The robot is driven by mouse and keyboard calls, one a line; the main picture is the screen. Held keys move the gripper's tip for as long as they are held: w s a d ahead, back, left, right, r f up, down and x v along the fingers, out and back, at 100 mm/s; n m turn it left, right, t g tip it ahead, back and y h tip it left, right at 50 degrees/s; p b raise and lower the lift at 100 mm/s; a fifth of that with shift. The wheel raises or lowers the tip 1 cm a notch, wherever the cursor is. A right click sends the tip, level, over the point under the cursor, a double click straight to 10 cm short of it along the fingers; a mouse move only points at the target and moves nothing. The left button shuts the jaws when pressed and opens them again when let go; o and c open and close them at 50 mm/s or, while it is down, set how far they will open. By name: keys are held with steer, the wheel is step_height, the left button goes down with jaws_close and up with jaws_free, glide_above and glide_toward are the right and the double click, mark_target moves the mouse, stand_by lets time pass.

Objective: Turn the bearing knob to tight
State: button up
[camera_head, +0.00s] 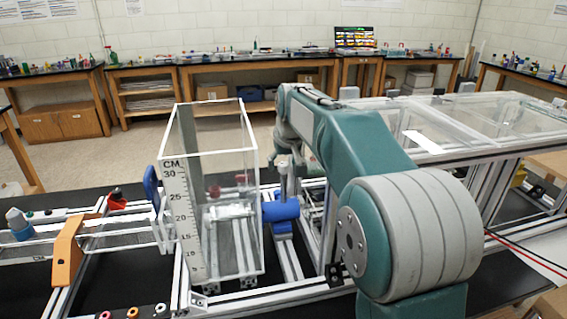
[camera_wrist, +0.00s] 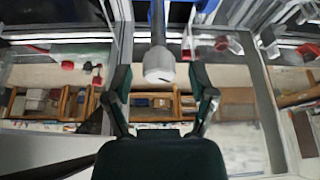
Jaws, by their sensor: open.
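In the wrist view a pale grey cylindrical knob (camera_wrist: 159,66) at the end of a blue part sits between the fingers of my open gripper (camera_wrist: 160,80). A gap shows on each side of it, though depth is hard to judge. I cannot tell for certain that it is the bearing knob, and no tight mark is legible. In the head view my gripper (camera_head: 288,168) hangs just right of the clear tank, above a blue cylinder (camera_head: 281,211). The fingertips are small there, and the grey knob is not clearly seen.
The clear tank (camera_head: 250,190) with a centimetre scale stands close left of my gripper. Aluminium rails and a long glass-sided channel (camera_head: 480,118) lie to the right. Red parts (camera_head: 242,179) show through the tank. An orange bracket (camera_head: 66,252) stands at left.

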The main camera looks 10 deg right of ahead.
jaws_close()
steer(key=shift+m+h, duration=0.3)
steer(key=shift+m, duration=0.5)
steer(key=shift+f, duration=0.1)
jaws_free()
